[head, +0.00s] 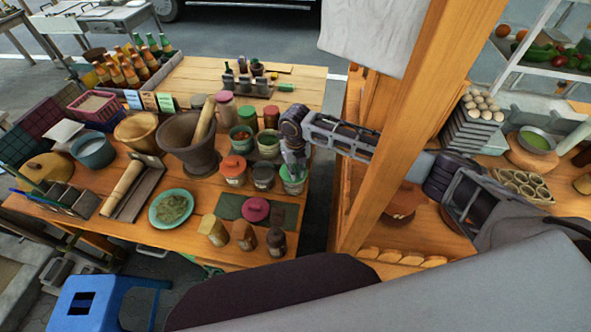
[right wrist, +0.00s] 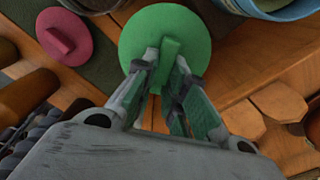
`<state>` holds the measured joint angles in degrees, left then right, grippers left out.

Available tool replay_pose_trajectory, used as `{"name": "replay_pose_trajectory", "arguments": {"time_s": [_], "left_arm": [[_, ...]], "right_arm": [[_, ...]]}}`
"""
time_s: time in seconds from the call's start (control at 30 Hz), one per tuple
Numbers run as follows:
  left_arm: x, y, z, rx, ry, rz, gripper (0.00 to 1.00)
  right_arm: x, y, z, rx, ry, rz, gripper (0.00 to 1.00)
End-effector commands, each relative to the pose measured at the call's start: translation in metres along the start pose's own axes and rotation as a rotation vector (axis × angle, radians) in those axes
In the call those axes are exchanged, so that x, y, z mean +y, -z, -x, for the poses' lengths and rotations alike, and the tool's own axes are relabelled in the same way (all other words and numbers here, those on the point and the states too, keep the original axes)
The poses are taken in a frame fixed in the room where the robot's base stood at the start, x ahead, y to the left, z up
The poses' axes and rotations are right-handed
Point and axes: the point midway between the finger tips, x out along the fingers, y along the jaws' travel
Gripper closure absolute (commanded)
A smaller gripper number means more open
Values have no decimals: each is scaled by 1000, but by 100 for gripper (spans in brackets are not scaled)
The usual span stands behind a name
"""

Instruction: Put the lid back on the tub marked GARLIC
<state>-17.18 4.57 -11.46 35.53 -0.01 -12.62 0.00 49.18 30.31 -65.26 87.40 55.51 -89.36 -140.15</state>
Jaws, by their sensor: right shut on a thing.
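My right gripper (head: 292,167) points down at the right edge of the front row of tubs. In the right wrist view its fingers (right wrist: 168,75) are shut on the upright bar handle of a round green lid (right wrist: 190,30). In the head view the green lid (head: 294,176) is partly hidden by the fingers, at the top of a small pale tub (head: 293,188). I cannot tell if it rests on that tub or is just above it. No GARLIC marking is readable. A pink lid (head: 256,209) lies on the dark green mat (head: 230,206). My left gripper is not in view.
An orange-lidded tub (head: 232,168) and a dark-lidded tub (head: 262,176) stand to the left. Small jars (head: 243,235) line the front edge. A stone mortar (head: 187,140) is further left. A wooden post (head: 410,120) rises at right.

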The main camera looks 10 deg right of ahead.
Motion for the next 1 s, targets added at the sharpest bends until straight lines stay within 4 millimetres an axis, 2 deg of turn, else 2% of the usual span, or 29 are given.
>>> {"name": "replay_pose_trajectory", "arguments": {"time_s": [1.0], "left_arm": [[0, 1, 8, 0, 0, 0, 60]], "right_arm": [[0, 0, 0, 1, 0, 0, 100]]}}
